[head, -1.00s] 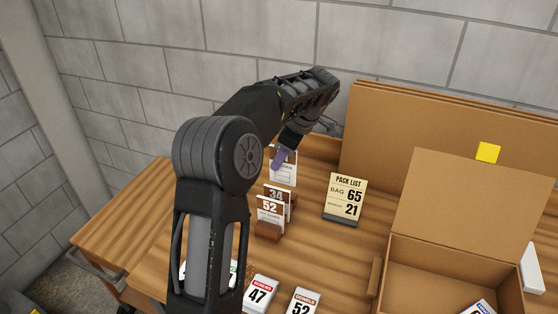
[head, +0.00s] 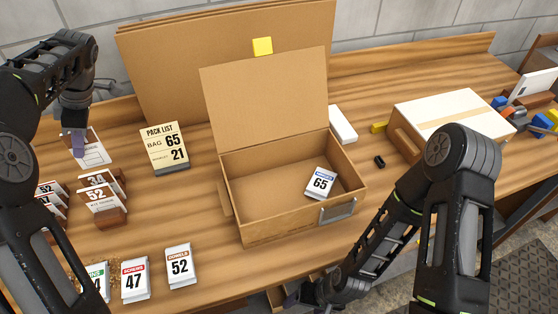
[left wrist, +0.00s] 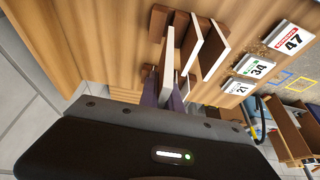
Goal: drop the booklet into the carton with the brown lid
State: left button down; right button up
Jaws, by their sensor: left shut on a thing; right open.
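My left gripper (head: 78,145) is shut on a thin white booklet (head: 94,152) at the back left of the bench. In the left wrist view the fingers (left wrist: 165,95) pinch a booklet (left wrist: 167,60) beside other upright booklets (left wrist: 190,42); I cannot tell whether it is clear of its holder. The carton with the brown lid (head: 264,95) stands open mid-bench, its lid raised. A white bag marked 65 (head: 320,183) lies inside this carton (head: 275,228). My right gripper (head: 308,292) is low at the front, partly hidden and away from the carton; it is open.
Holders with booklets 34 and 52 (head: 102,200) stand at left. Bags 47 (head: 135,279) and 52 (head: 179,266) lie in front. A pack list (head: 165,147) reads bag 65, booklet 21. A white-topped carton (head: 455,112) stands right. Tall brown cardboard (head: 160,60) leans behind.

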dwell(0.4)
pick_arm(q)
jog(key=w+d+r+m+t+h, duration=0.1)
jog(key=w+d+r+m+t, duration=0.1)
jog(key=d+m, duration=0.7)
jog(key=w+d+r+m+t+h, duration=0.1)
jog(key=w+d+m+t+h, duration=0.1)
jog(key=d+m, duration=0.7)
jog(key=w+d+t, duration=0.1)
jog(key=w+d, duration=0.1)
jog(key=d, duration=0.5)
jog(key=shift+d+r+t, duration=0.25)
jog(key=shift+r+t, duration=0.15)
jog(key=shift+w, duration=0.1)
